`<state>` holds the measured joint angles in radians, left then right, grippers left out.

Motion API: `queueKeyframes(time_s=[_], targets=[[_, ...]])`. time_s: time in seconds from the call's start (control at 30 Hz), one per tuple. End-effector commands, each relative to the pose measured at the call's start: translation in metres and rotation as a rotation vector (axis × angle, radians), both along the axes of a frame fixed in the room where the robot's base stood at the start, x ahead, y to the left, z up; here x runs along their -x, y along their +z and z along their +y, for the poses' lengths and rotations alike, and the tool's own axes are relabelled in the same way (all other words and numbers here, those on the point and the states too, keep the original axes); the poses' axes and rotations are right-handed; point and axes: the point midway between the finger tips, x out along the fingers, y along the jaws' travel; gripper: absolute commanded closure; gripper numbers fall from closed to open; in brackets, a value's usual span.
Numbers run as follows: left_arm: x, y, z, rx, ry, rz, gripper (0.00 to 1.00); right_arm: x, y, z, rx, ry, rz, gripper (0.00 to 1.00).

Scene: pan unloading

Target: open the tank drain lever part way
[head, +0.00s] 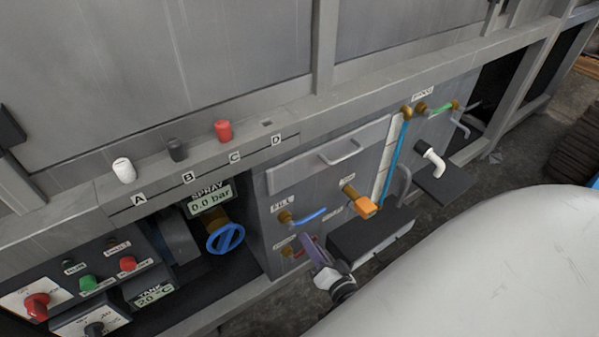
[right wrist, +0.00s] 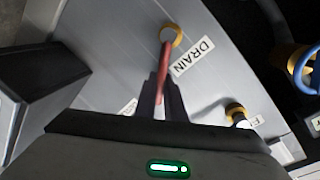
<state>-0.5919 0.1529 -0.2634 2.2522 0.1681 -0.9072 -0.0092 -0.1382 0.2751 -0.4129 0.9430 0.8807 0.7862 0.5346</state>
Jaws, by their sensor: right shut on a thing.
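The red drain lever (right wrist: 165,52) runs from a brass fitting (right wrist: 172,36) beside the DRAIN label (right wrist: 194,57) in the right wrist view. In the head view a short part of the drain lever (head: 297,254) shows low on the grey panel, below the blue FILL lever (head: 312,215). My right gripper (right wrist: 163,88) is shut on the lever's free end, one finger on each side. In the head view my right gripper (head: 309,246) covers that end. The lever points roughly to the right there, but its exact angle is hard to tell. My left gripper is out of view.
A black box (head: 372,240) juts out right of my right gripper. An orange-handled valve (head: 362,204) and a drawer handle (head: 340,153) are above. A blue handwheel (head: 226,238) and the SPRAY gauge (head: 209,197), reading 0.0 bar, are left of the panel.

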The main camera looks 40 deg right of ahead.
Motion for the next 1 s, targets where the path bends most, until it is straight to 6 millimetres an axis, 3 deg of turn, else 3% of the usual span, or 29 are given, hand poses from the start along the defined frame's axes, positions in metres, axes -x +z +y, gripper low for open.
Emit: queueKeyframes(time_s=[0.4,0.43,0.53,1.0], targets=[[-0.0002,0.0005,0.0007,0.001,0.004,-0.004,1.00,0.0005,0.0005,-0.0017,0.008,-0.006,-0.001,1.00],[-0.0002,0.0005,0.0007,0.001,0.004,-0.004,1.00,0.0005,0.0005,-0.0017,0.008,-0.006,-0.001,0.87],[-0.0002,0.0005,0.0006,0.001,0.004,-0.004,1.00,0.0004,0.0005,-0.0017,0.008,-0.005,-0.001,0.71],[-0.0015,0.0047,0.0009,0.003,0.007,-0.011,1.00,0.0042,0.0025,0.0022,0.006,-0.001,0.001,0.71]])
